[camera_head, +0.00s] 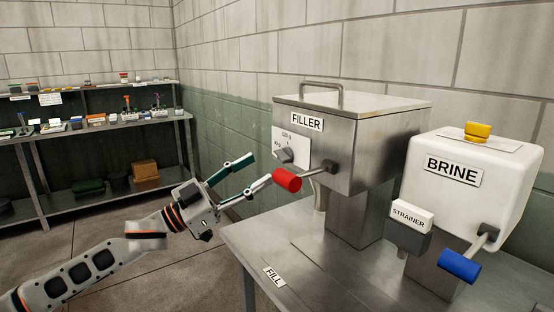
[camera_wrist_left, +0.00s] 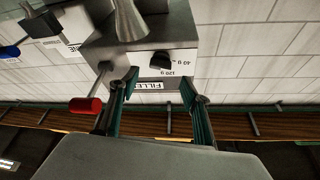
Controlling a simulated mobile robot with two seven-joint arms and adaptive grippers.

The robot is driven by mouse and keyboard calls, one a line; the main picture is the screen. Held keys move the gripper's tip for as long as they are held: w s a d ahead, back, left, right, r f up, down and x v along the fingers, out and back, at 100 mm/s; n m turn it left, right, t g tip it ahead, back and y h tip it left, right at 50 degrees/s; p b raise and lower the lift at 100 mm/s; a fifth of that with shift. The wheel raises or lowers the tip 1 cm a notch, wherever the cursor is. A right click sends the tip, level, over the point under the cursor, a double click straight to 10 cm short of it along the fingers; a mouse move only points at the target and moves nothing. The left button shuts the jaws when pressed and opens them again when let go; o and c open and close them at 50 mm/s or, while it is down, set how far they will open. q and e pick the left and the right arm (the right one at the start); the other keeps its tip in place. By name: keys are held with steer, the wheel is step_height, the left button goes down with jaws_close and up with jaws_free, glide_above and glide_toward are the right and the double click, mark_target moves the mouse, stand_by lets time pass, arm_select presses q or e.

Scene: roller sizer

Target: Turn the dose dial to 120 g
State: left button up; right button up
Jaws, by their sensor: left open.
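The dose dial (camera_head: 284,155) is a dark grey knob on a white plate on the front of the steel filler (camera_head: 345,150). The plate is marked 40 g and 120 g. The dial also shows upside down in the left wrist view (camera_wrist_left: 160,61); I cannot tell exactly which mark it points to. My left gripper (camera_head: 260,168) is open and empty, in front of the filler and apart from the dial. In the left wrist view its fingertips (camera_wrist_left: 159,80) are spread, with the dial beyond them, roughly between. My right gripper is not in view.
A red-handled lever (camera_head: 287,180) sticks out of the filler close to the left fingers. A white brine tank (camera_head: 470,195) with a blue-handled lever (camera_head: 460,265) and a strainer (camera_head: 411,217) stand to the right. Shelves (camera_head: 100,125) with small items stand at the back left.

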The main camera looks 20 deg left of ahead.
mark_target(277, 158)
arm_select(q)
steer(key=x, duration=0.6)
steer(key=c, duration=1.1)
